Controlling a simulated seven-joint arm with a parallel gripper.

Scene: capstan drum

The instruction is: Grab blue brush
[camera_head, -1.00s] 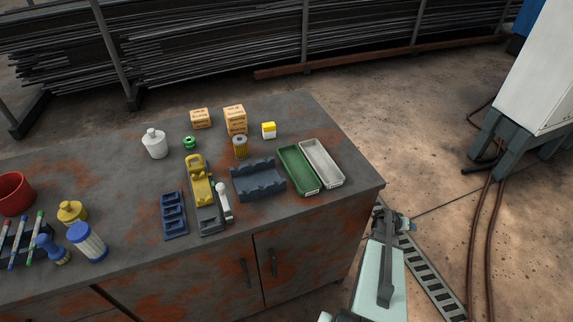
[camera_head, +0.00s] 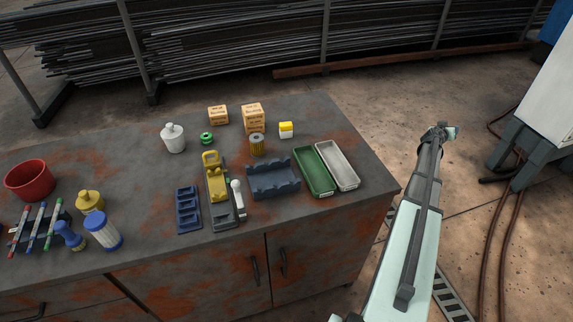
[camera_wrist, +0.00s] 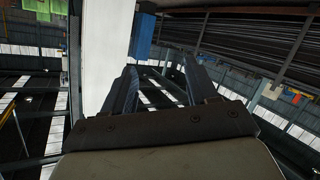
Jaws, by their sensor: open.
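A blue knobbed piece (camera_head: 70,236), which looks like a short brush handle, is on the worktop at the front left, beside a dark rack (camera_head: 50,229) holding several colored sticks. A blue and white ribbed cylinder (camera_head: 103,231) is just right of it. I cannot tell for sure which of the two is the brush. My gripper (camera_head: 443,131) is raised off the right side of the worktop, far from both. In the wrist view my gripper (camera_wrist: 162,76) is open, with nothing between its fingers; no brush shows there.
The rusty worktop (camera_head: 330,225) also bears a red pot (camera_head: 30,180), a yellow bottle (camera_head: 90,201), a white bottle (camera_head: 173,138), a blue tray (camera_head: 188,210), a yellow tool (camera_head: 215,178), a dark cradle (camera_head: 272,180), green (camera_head: 315,170) and grey (camera_head: 337,166) trays, and boxes (camera_head: 253,117).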

